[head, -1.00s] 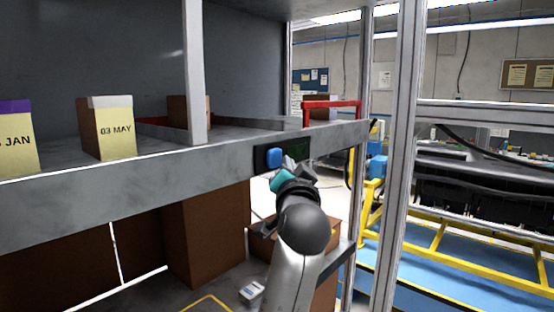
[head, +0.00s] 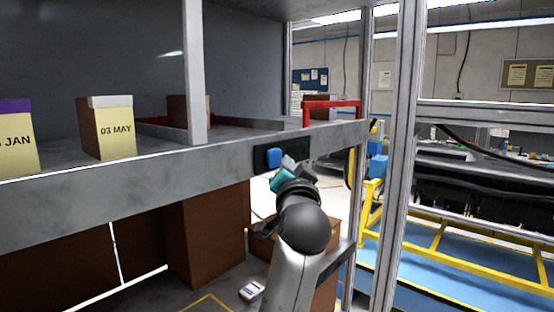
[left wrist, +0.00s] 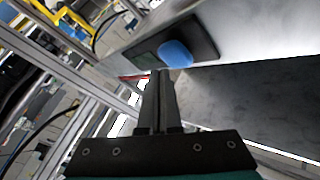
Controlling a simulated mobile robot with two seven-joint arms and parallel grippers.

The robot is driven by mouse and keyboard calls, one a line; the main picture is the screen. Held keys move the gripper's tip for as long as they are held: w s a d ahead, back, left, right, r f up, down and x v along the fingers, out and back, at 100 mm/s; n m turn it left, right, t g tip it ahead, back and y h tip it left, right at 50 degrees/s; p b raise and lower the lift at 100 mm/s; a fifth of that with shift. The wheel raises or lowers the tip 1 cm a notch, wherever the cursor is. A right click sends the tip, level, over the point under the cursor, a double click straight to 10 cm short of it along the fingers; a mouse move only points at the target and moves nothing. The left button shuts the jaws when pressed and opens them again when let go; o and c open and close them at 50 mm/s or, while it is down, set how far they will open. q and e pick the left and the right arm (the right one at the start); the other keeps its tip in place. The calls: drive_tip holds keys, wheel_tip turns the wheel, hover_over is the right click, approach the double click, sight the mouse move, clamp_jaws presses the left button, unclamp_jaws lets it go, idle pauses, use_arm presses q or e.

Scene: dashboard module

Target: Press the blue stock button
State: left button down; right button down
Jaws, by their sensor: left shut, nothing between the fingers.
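The blue stock button (head: 274,158) sits on a dark panel (head: 297,149) on the front edge of the grey shelf. My left gripper (head: 288,162) is in front of that panel, just right of and slightly below the button in the head view. In the left wrist view the shut, empty fingers (left wrist: 160,76) point at the panel, with their tips just below and left of the blue button (left wrist: 175,53). The tips look close to the button, but I cannot tell whether they touch. My right gripper is not in view.
The grey shelf edge (head: 130,180) runs across the left half. A box labelled 03 MAY (head: 108,130) stands on it. A metal upright (head: 398,150) stands to the right. Brown boxes (head: 208,238) are below, and a red frame (head: 331,103) is on the shelf's right end.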

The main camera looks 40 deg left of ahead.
use_arm(q)
drive_tip(key=shift+a, duration=0.2)
idle(0.4)
drive_tip(key=shift+a, duration=0.25)
drive_tip(key=shift+a+p, duration=0.45)
drive_tip(key=shift+a, duration=0.05)
idle(0.7)
drive_tip(key=shift+d, duration=0.95)
drive_tip(key=d, duration=0.5)
drive_tip(key=shift+s, duration=0.2)
idle(0.8)
